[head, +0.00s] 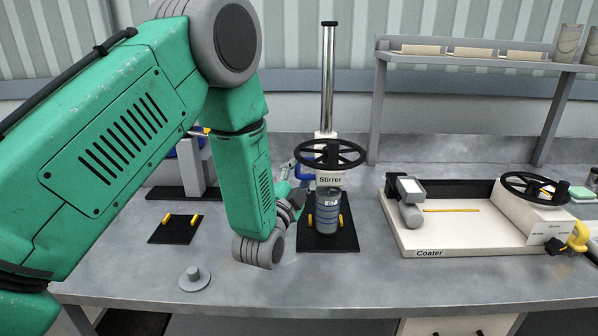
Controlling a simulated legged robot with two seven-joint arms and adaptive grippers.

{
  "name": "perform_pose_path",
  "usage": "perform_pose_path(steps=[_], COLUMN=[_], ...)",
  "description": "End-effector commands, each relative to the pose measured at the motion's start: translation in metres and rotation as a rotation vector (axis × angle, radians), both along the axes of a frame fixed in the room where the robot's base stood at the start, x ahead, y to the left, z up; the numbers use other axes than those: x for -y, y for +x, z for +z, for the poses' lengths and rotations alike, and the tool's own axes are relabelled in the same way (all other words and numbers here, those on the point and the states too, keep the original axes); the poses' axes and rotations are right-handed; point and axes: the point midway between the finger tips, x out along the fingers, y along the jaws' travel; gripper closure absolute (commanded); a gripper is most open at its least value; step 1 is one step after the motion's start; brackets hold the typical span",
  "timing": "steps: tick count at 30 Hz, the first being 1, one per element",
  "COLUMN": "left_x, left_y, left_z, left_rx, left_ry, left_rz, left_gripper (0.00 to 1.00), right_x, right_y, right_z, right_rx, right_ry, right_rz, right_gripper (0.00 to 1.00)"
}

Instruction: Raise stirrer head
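The stirrer has a white head labelled "Stirrer" (331,180) with a black handwheel (330,153) on it, in front of a tall silver column (328,75). The head sits low, directly above a grey-blue labelled container (327,212) on a black base (318,241) with yellow clamps. My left arm reaches in from the left and bends down beside the stirrer. My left gripper (297,192) is just left of the head and container, partly hidden by my own wrist. Its fingers are too small and covered to read, and I cannot tell whether it touches anything.
A coater tray (408,238) with its own black handwheel (535,188) stands to the right, with a yellow-and-black item (577,238) at its right end. A grey knobbed disc (195,279) lies front left. A shelf (468,63) stands behind.

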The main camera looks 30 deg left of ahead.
Motion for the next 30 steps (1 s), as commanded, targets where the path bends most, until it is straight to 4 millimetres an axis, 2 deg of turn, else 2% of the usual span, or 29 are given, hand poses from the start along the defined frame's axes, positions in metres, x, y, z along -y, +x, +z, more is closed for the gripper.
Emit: perform_pose_path(steps=[8, 9, 11, 12, 17, 19, 23, 30], left_x=[-0.004, -0.005, -0.005, -0.004, -0.004, -0.004, -0.004, -0.003], left_y=[0.001, 0.001, 0.001, 0.001, 0.001, 0.002, 0.002, 0.002], left_z=[-0.001, -0.002, -0.002, -0.001, -0.001, 0.005, 0.037, 0.109], left_rx=[-0.002, -0.002, -0.002, -0.002, -0.003, -0.002, 0.005, 0.010], left_ry=[-0.003, -0.003, -0.003, -0.003, -0.002, -0.001, 0.000, 0.002], left_rz=[0.002, 0.002, 0.002, 0.002, 0.003, 0.003, 0.004, 0.002], left_gripper=[0.68, 0.75, 0.96, 1.00, 1.00, 1.00, 1.00, 1.00], right_x=[0.000, 0.000, 0.000, 0.000, 0.000, 0.000, 0.000, 0.000], right_y=[0.000, 0.000, 0.000, 0.000, 0.000, 0.000, 0.000, 0.000], right_z=[0.000, 0.000, 0.000, 0.000, 0.001, 0.005, 0.023, 0.064], right_rx=[0.000, 0.000, 0.000, 0.000, 0.000, 0.000, 0.000, 0.001], right_ry=[0.000, 0.000, 0.000, 0.000, 0.000, 0.000, 0.000, 0.000], right_rz=[0.000, 0.000, 0.000, 0.000, 0.000, 0.000, 0.000, 0.000], right_gripper=[0.61, 0.61, 0.61, 0.61, 0.61, 0.61, 0.61, 0.61])
